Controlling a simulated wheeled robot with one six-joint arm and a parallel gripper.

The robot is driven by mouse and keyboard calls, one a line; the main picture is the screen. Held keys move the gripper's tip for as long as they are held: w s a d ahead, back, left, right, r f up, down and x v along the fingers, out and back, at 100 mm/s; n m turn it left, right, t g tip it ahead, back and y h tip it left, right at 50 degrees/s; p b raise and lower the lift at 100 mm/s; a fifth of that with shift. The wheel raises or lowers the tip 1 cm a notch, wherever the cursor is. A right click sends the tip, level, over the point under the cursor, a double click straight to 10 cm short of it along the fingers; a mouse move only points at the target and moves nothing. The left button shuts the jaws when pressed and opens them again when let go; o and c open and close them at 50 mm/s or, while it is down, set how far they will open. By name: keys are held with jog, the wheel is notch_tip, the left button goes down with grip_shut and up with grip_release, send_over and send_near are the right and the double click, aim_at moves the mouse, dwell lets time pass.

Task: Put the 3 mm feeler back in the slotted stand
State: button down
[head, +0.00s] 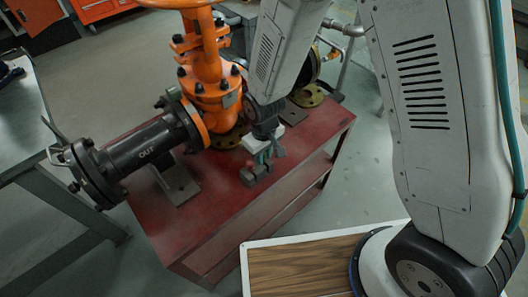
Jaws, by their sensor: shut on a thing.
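The slotted stand (256,175) is a small grey block with upright parts, on the red bench top near its front right edge. My gripper (264,155) points down just above the stand, close to its upper parts. It is shut on a thin teal piece, which I take to be the 3 mm feeler. The feeler is mostly hidden by the fingers and too small to make out clearly. I cannot tell whether its lower end is in a slot, touching the stand or just above it.
The orange gate valve (208,85) and a dark flanged pipe marked OUT (145,150) stand behind and left of my gripper. The red bench (225,215) is clear in front of the stand. A grey table (28,115) is at the left.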

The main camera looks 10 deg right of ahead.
jog(key=shift+f, duration=0.1)
jog(key=c, duration=1.2)
grip_release()
notch_tip(320, 180, up, 8)
jog(key=shift+f, duration=0.1)
